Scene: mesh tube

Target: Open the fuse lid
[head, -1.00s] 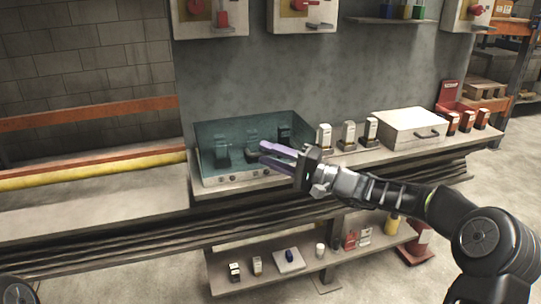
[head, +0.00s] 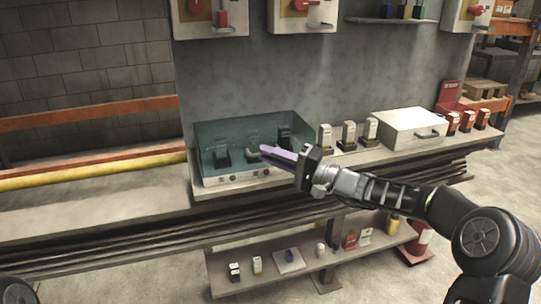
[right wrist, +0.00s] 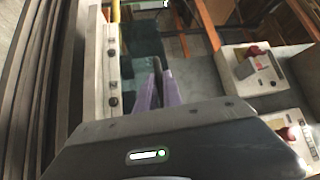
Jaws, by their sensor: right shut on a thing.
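The fuse lid (head: 225,130) is a clear teal cover over a light grey base with knobs (head: 238,177). My right gripper (head: 268,152) reaches in from the right to the lid's front right part. My left gripper is out of view.
Several upright fuses (head: 348,134) stand on the bench right of the lid, followed by a white case with a handle (head: 412,124). Switch boxes (head: 301,14) hang on the panel above. A lower shelf (head: 245,281) holds small parts. The bench at left (head: 90,210) is clear.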

